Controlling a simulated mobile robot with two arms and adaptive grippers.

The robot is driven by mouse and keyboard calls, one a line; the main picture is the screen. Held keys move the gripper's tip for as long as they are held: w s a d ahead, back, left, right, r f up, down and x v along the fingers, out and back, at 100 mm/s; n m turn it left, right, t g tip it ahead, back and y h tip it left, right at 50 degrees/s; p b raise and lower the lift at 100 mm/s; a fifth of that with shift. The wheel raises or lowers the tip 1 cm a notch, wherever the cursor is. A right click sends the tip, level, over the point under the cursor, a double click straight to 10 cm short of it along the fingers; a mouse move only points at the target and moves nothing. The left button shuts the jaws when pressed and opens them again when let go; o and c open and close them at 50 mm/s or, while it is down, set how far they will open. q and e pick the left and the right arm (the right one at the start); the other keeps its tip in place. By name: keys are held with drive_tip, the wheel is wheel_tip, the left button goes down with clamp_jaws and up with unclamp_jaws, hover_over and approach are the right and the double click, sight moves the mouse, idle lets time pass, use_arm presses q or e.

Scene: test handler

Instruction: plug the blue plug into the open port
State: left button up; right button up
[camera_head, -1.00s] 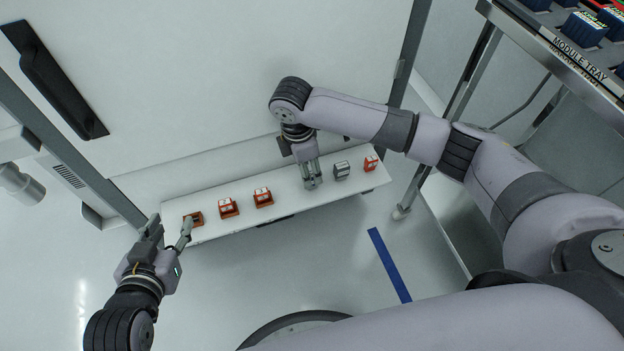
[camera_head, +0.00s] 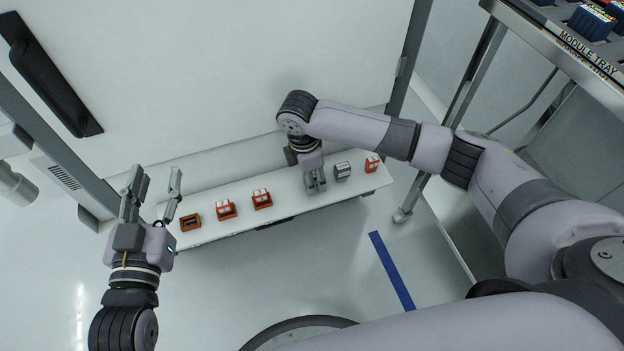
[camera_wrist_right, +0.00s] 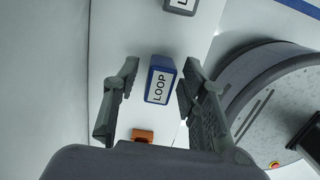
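In the right wrist view the blue plug (camera_wrist_right: 160,82), with a white LOOP label, stands on the white shelf between the fingers of my right gripper (camera_wrist_right: 157,85). The gripper is open, with a gap on the left side and a very narrow one on the right. In the head view my right gripper (camera_head: 316,186) hides the blue plug. My left gripper (camera_head: 155,182) is open and empty, beside the shelf's left end. An orange port (camera_head: 190,222) with a dark, empty-looking top sits at that end.
The white shelf (camera_head: 290,208) also carries two orange units with white tops (camera_head: 226,210) (camera_head: 262,199), a grey block (camera_head: 342,171) and another orange unit (camera_head: 372,163). A module tray (camera_head: 560,45) stands at top right. A post (camera_head: 410,60) rises behind the shelf.

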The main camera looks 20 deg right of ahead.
clamp_jaws()
drive_tip(key=shift+r, duration=0.15)
idle(0.4)
